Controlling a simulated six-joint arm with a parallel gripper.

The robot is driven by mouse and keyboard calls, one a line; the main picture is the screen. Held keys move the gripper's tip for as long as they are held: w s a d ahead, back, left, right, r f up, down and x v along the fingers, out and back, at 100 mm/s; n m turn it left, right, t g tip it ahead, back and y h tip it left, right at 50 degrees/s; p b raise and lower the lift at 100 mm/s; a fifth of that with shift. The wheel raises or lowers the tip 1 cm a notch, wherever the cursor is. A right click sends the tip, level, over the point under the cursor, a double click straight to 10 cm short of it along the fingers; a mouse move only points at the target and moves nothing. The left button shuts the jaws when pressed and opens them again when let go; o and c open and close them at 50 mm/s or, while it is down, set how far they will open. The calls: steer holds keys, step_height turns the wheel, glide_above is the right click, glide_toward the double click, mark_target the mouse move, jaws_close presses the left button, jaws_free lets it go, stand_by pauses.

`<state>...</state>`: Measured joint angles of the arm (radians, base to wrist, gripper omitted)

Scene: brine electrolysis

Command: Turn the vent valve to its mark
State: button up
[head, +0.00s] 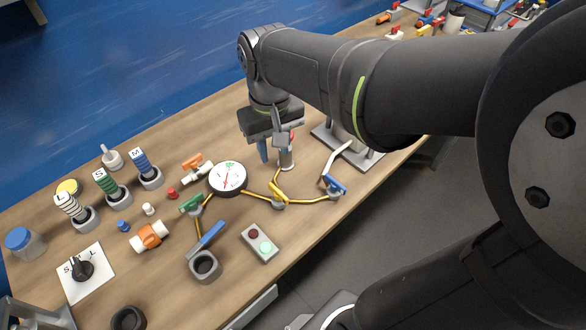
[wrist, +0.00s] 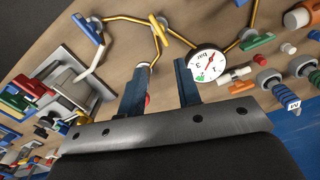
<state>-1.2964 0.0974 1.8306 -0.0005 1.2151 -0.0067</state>
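A brass pipe line carries valves with a green handle (head: 192,203), a yellow handle (head: 278,191) and a blue handle (head: 335,183). I cannot tell which one is the vent valve, and no mark can be made out. In the wrist view the blue handle (wrist: 86,28), yellow handle (wrist: 163,25) and green handle (wrist: 257,41) lie beyond my fingertips. My gripper (head: 275,150) is above the bench, behind the yellow-handled valve. In the wrist view its two blue fingers (wrist: 160,82) are apart with nothing gripped. A grey post (head: 287,160) with a red part stands close to the fingers.
A round pressure gauge (head: 227,178) stands left of my gripper. A grey stand with a white curved arm (head: 338,157) is to the right. In front are a button box (head: 260,243) and a grey cup (head: 205,266).

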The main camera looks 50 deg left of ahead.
mark_target(278, 190)
steer(key=shift+n, duration=0.9)
steer(key=f, duration=1.4)
steer(key=shift+s+d, duration=0.1)
steer(key=shift+d, duration=0.2)
